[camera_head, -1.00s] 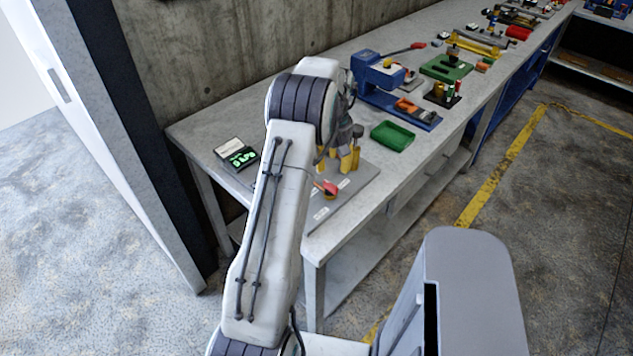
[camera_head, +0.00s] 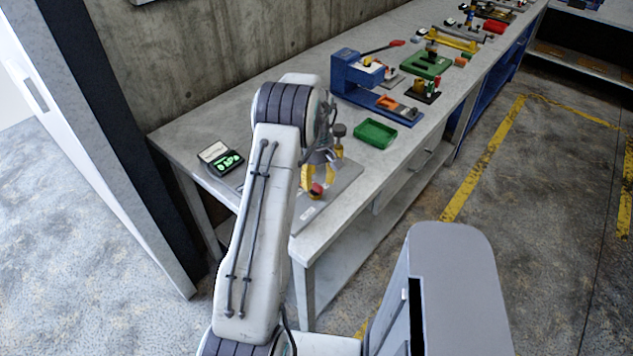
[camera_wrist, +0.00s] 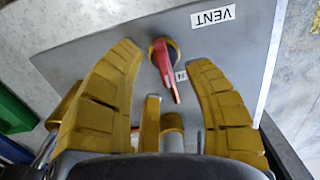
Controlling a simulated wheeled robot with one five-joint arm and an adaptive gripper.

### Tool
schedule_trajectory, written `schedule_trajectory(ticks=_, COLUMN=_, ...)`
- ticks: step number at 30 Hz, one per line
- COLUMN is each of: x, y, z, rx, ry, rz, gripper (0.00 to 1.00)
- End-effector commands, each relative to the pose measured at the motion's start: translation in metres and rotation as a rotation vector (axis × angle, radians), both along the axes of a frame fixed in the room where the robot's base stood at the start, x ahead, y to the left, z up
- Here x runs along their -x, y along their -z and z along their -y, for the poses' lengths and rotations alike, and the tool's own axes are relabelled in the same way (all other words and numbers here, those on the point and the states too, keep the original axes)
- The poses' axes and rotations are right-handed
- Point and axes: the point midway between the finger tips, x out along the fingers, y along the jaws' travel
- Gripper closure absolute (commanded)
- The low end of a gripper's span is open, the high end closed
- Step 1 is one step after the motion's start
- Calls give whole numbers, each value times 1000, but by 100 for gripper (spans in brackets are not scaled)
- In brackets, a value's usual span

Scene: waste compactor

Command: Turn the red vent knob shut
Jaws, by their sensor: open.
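The red vent knob (camera_wrist: 165,66) shows in the wrist view on a grey panel (camera_wrist: 90,50), with its handle pointing toward the bottom of the picture and a yellow base around its hub. A "VENT" label (camera_wrist: 213,16) is beside it. My gripper (camera_wrist: 165,72) is open, with one yellow finger on each side of the knob and a visible gap to both. In the head view the knob (camera_head: 316,190) is a small red spot just below my gripper (camera_head: 318,184); my arm hides part of the panel there.
A green tray (camera_head: 375,133) and a blue press (camera_head: 360,80) stand farther along the grey workbench (camera_head: 215,120). A small box with a green display (camera_head: 226,160) lies left of my arm. A concrete wall (camera_head: 210,50) rises behind.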

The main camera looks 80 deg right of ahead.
Motion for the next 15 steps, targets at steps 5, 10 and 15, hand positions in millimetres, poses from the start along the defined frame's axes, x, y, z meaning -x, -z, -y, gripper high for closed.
schedule_trajectory(ticks=5, x=0, y=15, z=0, rx=-1, ry=1, rz=0, gripper=54)
schedule_trajectory(ticks=10, x=0, y=23, z=0, rx=0, ry=1, rz=0, gripper=54)
schedule_trajectory(ticks=15, x=0, y=24, z=0, rx=0, ry=1, rz=0, gripper=54)
